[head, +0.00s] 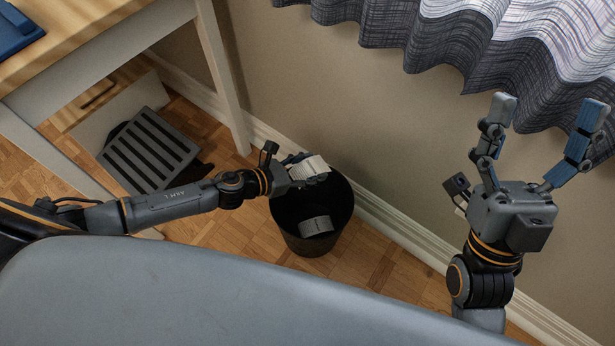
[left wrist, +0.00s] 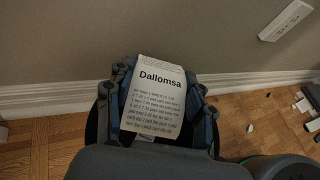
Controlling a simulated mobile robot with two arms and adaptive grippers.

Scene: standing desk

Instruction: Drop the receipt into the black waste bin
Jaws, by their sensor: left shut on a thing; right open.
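The receipt (head: 311,166) is a pale paper slip, printed "Dallomsa" in the left wrist view (left wrist: 160,97). My left gripper (head: 304,170) is shut on it, with a finger on either side of the paper in the left wrist view (left wrist: 163,104). It holds the receipt over the back part of the mouth of the black waste bin (head: 297,241). The bin stands upright on the floor by the wall, and a light grey piece (head: 316,226) shows inside it. My right gripper (head: 549,110) is open and empty, far right of the bin.
A wooden desk (head: 90,45) with white legs stands at the upper left, with a slatted dark piece (head: 148,150) below it. A grey patterned curtain (head: 430,35) hangs at the upper right.

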